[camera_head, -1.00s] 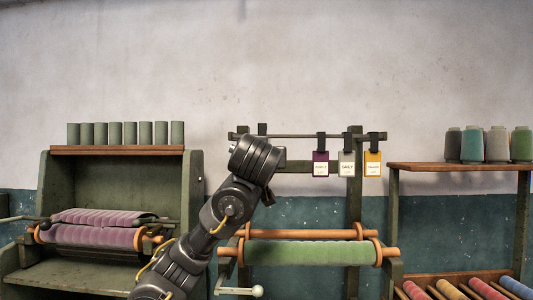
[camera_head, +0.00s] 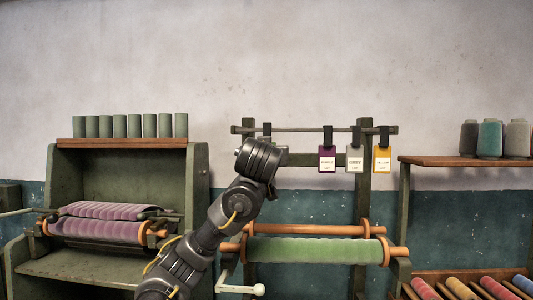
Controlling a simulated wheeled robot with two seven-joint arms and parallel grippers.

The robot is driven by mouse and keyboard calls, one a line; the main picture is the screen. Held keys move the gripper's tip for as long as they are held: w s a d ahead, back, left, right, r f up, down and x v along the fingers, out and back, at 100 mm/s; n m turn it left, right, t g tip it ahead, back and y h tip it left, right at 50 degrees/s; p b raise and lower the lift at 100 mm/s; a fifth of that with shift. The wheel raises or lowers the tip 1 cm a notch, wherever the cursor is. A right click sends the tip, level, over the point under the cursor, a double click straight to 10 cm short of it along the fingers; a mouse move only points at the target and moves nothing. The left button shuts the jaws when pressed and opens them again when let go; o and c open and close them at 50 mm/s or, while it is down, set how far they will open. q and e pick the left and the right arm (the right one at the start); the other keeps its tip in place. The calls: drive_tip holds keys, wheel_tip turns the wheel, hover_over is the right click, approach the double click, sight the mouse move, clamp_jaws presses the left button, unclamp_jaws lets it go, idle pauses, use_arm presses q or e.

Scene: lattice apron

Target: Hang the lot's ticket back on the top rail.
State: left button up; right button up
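The top rail (camera_head: 300,130) is a thin dark bar across the top of the green frame. A purple ticket (camera_head: 327,159), a grey ticket (camera_head: 355,159) and a yellow ticket (camera_head: 382,159) hang from it by dark clips, right of centre. Another dark clip top (camera_head: 267,128) shows at the rail farther left; anything below it is hidden behind my arm. I cannot tell if it hangs or is held. My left arm's dark wrist (camera_head: 260,160) stands just below the rail's left part. Its fingertips are hidden. My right gripper is out of view.
Below the rail, a green cloth roll (camera_head: 315,251) lies on the frame with a crank (camera_head: 258,290). A green cabinet with a purple roll (camera_head: 100,231) stands left. A shelf (camera_head: 460,161) with thread cones stands right, above a rack of coloured rolls (camera_head: 494,288).

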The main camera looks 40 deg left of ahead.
use_arm(q)
drive_tip(key=shift+d+f, duration=0.1)
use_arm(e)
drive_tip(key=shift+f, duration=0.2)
use_arm(q)
drive_tip(key=o, duration=1.1)
drive_tip(key=shift+c, duration=0.2)
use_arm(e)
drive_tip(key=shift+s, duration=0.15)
